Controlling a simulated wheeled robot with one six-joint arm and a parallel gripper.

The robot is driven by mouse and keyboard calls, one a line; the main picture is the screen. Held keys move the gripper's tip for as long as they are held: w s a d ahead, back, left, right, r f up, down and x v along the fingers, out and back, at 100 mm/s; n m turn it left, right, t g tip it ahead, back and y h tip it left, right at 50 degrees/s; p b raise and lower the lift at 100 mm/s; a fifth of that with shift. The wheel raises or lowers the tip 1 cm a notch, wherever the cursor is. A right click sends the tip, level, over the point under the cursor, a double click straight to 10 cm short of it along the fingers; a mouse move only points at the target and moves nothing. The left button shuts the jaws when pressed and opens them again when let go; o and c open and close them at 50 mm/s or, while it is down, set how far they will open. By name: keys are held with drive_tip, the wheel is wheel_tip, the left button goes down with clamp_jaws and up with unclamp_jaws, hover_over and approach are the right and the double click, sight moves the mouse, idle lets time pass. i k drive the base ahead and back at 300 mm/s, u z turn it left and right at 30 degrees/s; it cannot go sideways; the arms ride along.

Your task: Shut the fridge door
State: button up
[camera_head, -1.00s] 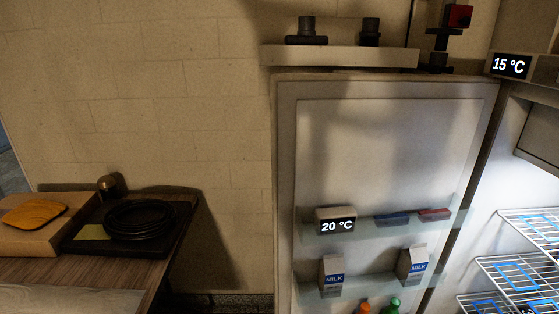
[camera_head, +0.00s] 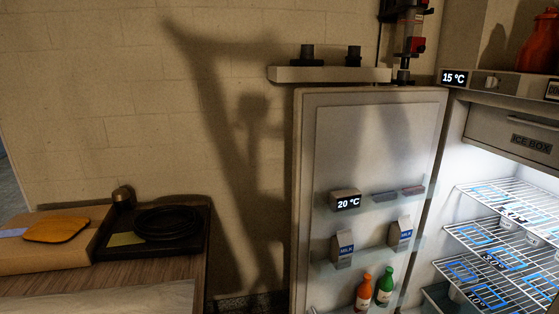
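The fridge door (camera_head: 372,150) stands wide open, its inner side facing me. Its shelves hold a small display reading 20 °C (camera_head: 346,201), two milk cartons (camera_head: 343,249), an orange bottle (camera_head: 364,291) and a green bottle (camera_head: 384,286). The lit fridge interior (camera_head: 450,215) is open at the right, with wire racks (camera_head: 500,235) and a closed ice box (camera_head: 515,135). A display reading 15 °C (camera_head: 454,78) is above the opening. My gripper is not in view, so its state and contact with the door cannot be seen.
A wall shelf (camera_head: 330,74) with dark items is just above the door. A wooden counter (camera_head: 180,268) with a black tray (camera_head: 105,250) is at the left. Shadowed wall lies between counter and door. A red pot (camera_head: 540,45) stands on the fridge.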

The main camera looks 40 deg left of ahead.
sight(372, 141)
drive_tip(key=u, duration=0.8)
